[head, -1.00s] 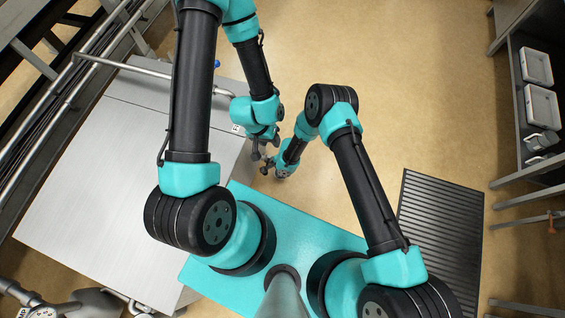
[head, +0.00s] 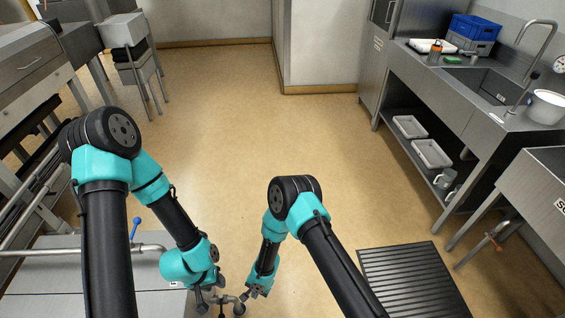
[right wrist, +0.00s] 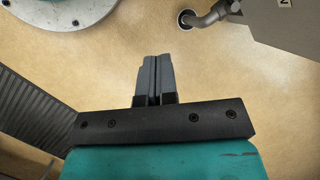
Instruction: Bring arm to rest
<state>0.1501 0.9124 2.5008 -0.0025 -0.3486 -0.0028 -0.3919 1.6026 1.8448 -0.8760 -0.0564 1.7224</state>
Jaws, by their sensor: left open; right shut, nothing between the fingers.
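My left gripper (head: 215,300) is low in the head view, its dark fingers apart and empty, beside the right edge of the metal surface. My right gripper (head: 254,292) is a little to the right of it, over the tan floor. In the right wrist view the right gripper's fingers (right wrist: 155,80) are together with nothing between them, pointing over bare floor. Both arms are bent, with their elbows raised and forearms angled downward.
A metal worktop (head: 50,262) with a bent pipe and blue-handled lever (head: 136,226) lies at left. A dark ribbed mat (head: 412,280) is on the floor at right. A sink counter (head: 440,90) stands at back right. The middle floor is clear.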

